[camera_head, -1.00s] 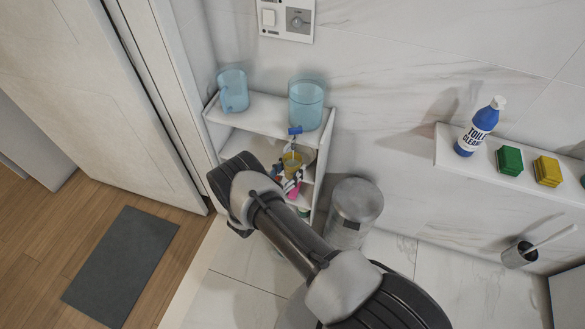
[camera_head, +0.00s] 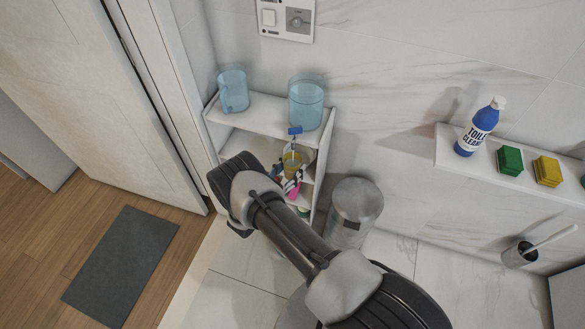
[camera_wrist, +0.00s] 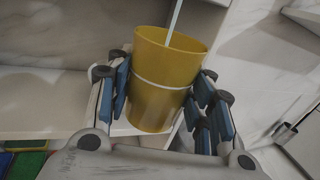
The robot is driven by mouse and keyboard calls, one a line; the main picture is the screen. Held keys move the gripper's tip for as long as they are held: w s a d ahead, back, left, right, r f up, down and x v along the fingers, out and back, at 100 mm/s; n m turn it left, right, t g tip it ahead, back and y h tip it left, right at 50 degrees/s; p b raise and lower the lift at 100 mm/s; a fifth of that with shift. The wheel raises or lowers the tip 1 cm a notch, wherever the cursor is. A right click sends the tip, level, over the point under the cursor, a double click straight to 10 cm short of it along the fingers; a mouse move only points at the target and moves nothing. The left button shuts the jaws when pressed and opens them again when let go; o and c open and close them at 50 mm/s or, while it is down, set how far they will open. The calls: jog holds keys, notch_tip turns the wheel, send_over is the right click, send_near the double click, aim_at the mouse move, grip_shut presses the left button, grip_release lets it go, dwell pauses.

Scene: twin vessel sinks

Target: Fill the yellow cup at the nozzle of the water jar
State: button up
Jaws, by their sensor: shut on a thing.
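The yellow cup (camera_wrist: 165,85) is held upright or nearly so between the fingers of my gripper (camera_wrist: 165,108), which is shut on its sides. In the head view the cup (camera_head: 292,161) is below the blue nozzle (camera_head: 295,131) of the water jar (camera_head: 306,105), a clear blue jar on the shelf top. A thin pale stream (camera_wrist: 175,20) comes down from above into the cup's mouth. The water level inside the cup cannot be made out. My arm hides part of the gripper in the head view.
A second clear blue vessel (camera_head: 233,92) stands on the shelf unit (camera_head: 262,122), left of the jar. Small coloured items fill a lower shelf near my gripper. A metal bin (camera_head: 354,205) stands close at the right. A wall shelf (camera_head: 455,165) holds toilet cleaner and sponges.

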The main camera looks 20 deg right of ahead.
jog(key=s+a+p, duration=0.1)
jog(key=s+a, duration=0.4)
jog(key=s, duration=0.2)
jog(key=shift+s+a, duration=0.15)
jog(key=shift+s+a+r+p, duration=0.7)
jog(key=shift+s+a+r, duration=0.05)
jog(key=shift+s, duration=0.3)
jog(key=shift+s+a+r+p, duration=0.65)
jog(key=shift+s+a+r, duration=0.1)
jog(key=shift+s, duration=0.25)
